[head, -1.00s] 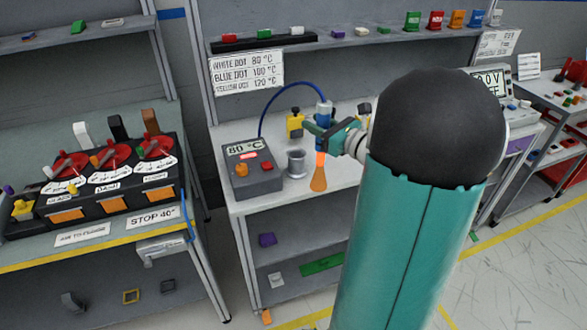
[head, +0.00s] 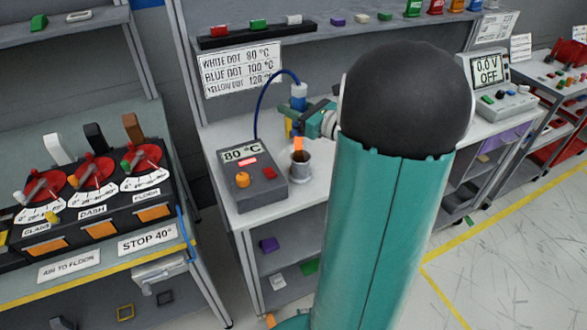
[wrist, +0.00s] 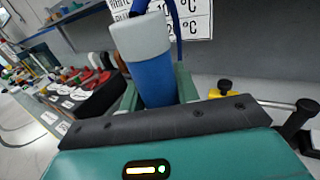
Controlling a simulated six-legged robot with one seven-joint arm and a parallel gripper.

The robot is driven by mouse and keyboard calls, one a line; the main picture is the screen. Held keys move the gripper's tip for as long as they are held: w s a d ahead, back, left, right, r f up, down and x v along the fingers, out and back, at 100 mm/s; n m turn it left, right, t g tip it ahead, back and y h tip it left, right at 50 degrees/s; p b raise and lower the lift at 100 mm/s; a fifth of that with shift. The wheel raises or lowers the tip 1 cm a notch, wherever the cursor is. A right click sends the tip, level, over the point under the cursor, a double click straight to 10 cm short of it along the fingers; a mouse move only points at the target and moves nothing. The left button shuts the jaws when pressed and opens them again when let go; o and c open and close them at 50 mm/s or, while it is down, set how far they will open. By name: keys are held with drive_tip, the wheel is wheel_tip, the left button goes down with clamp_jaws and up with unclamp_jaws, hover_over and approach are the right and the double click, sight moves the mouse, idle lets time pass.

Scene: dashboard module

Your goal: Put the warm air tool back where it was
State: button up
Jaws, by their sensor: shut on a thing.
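The warm air tool (head: 299,98) has a blue body with a pale cap, an orange nozzle and a blue hose. My gripper (head: 303,121) is shut on its body and holds it upright, nozzle down, over the bench. The nozzle's lower end appears to be inside the mouth of a grey metal cup (head: 301,165). In the wrist view the tool's blue body (wrist: 153,78) stands between my fingers. The hose loops to the grey control box (head: 250,178), which reads 80 °C. A yellow part (wrist: 223,88) shows behind my gripper in the wrist view.
A sign (head: 239,70) lists white dot 80, blue dot 100 and yellow dot 120 °C. A panel with red dials (head: 93,180) stands on the left bench. A meter (head: 490,80) reads 0.0 V OFF at right. Small blocks line the shelf above.

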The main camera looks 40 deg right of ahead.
sight(301, 142)
drive_tip(key=f, duration=0.6)
drive_tip(key=s+f, duration=0.1)
drive_tip(key=f, duration=0.1)
drive_tip(key=shift+d+f, duration=0.1)
drive_tip(key=shift+f, duration=0.3)
drive_tip(key=shift+w+f, duration=0.1)
drive_tip(key=shift+f, duration=0.45)
drive_tip(key=o, duration=1)
drive_tip(key=shift+c, duration=0.2)
drive_tip(key=shift+r, duration=0.1)
